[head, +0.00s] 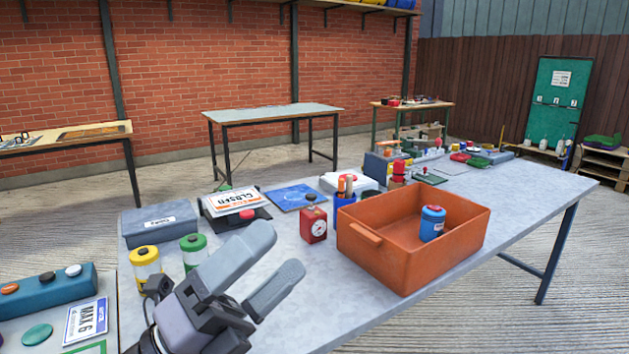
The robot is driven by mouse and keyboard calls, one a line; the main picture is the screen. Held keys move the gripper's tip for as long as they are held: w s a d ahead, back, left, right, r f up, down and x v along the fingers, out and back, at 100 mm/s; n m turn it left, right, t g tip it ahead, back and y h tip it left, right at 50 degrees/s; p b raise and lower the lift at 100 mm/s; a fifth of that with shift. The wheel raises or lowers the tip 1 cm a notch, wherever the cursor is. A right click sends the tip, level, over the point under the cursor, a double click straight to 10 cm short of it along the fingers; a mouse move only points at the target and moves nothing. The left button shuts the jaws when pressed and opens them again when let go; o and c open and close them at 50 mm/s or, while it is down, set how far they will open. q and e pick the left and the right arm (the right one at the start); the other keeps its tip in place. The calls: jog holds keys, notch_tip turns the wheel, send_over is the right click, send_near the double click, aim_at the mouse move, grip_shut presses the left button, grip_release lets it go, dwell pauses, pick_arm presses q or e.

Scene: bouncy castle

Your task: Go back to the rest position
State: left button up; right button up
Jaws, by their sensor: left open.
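My left gripper (268,268) is in the lower middle of the head view, over the near edge of the grey table (480,222). Its two grey fingers stand apart with nothing between them, so it is open and empty. My right gripper is not in view.
A blue-lidded jar (432,223) stands in the crate. A red timer (313,224), a yellow-lidded jar (145,268) and a green-lidded jar (194,250) stand near my gripper. A teal button box (48,295) is at left.

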pick_arm(q)
jog(key=w+a+f+n+t+y, duration=0.2)
jog(key=a+f+n+y, duration=0.4)
jog(key=f+n+y, duration=0.45)
jog(key=w+a+f+n+t+y, duration=0.25)
jog(key=a+f+n+y, duration=0.4)
jog(key=n, duration=0.65)
jog(key=s+a+f+n+g+y, duration=0.45)
jog(key=s+f+g, duration=0.3)
jog(key=f, duration=0.25)
jog(key=s+a+f+n+g+h, duration=0.1)
jog(key=s+f+n+g, duration=0.2)
jog(key=s, duration=0.4)
jog(key=s+f+n+g, duration=0.1)
jog(key=s+f+g, duration=0.2)
jog(key=s+f, duration=0.35)
jog(key=w+d+f+t+h+p, duration=0.1)
jog(key=w+d+t+h+p, duration=0.1)
jog(key=w+t+p, duration=0.3)
jog(key=shift+w+d+f+t+p, duration=0.25)
jog(key=shift+f+t+p, duration=0.1)
jog(key=shift+t+p, duration=0.45)
